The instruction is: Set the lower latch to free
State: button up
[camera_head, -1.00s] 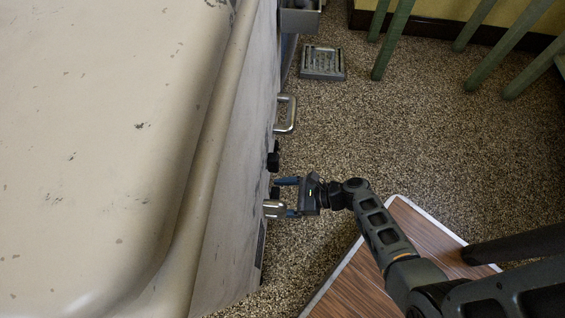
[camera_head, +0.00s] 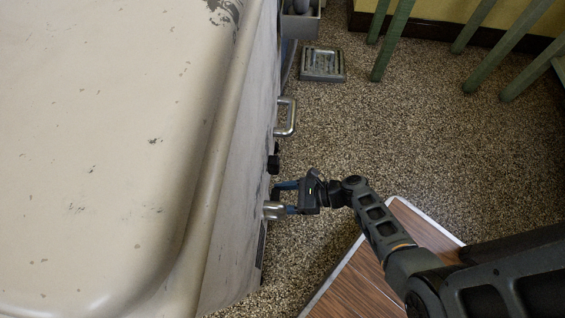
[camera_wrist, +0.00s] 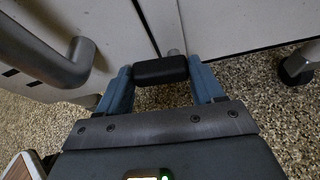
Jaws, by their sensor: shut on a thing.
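The latch (camera_wrist: 160,70) is a small black block on a grey metal stub on the washer's pale side panel, by a vertical seam. In the wrist view it sits between the two blue fingers of my gripper (camera_wrist: 162,80). My gripper is shut on it. In the head view my gripper (camera_head: 287,197) is at the washer's side, and its fingers mostly hide this latch. Another black latch (camera_head: 273,164) shows farther up the picture on the same side. Which setting the held latch is in, I cannot tell.
The cream washer (camera_head: 120,150) fills the left. A metal handle (camera_head: 286,116) sticks out from its side; another curved one (camera_head: 273,211) is close by my gripper. A wood-topped board (camera_head: 350,280) lies below my arm.

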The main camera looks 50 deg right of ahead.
jog(key=shift+w+d+r+m+g+y+p, duration=0.1)
jog(key=shift+r+m+g+y+p, duration=0.1)
jog(key=shift+m+y+p, duration=0.25)
jog(key=shift+w+d+r+m+g+y+p, duration=0.15)
jog(key=shift+m+g+y+p, duration=0.1)
jog(key=shift+m+p, duration=0.4)
jog(key=m, duration=0.1)
jog(key=m+y, duration=0.2)
jog(key=shift+w+d+g, duration=0.2)
jog(key=shift+d+g, duration=0.05)
jog(key=shift+g, duration=0.1)
jog(key=shift+w+d+f+m+y+b, duration=0.1)
jog(key=shift+d+m+y+b, duration=0.1)
jog(key=shift+m+y+b, duration=0.75)
jog(key=shift+w+d+m+y+b, duration=0.15)
jog(key=shift+m+b, duration=0.45)
jog(key=shift+m, duration=0.85)
jog(key=shift+w+d+f+m+y+b, duration=0.1)
jog(key=shift+d+m+y+b, duration=0.3)
jog(key=shift+m+b, duration=0.6)
jog(key=shift+a+r+m, duration=0.1)
jog(key=shift+a+m, duration=0.05)
jog(key=shift+m, duration=0.15)
jog(key=o, duration=1)
jog(key=shift+o, duration=0.2)
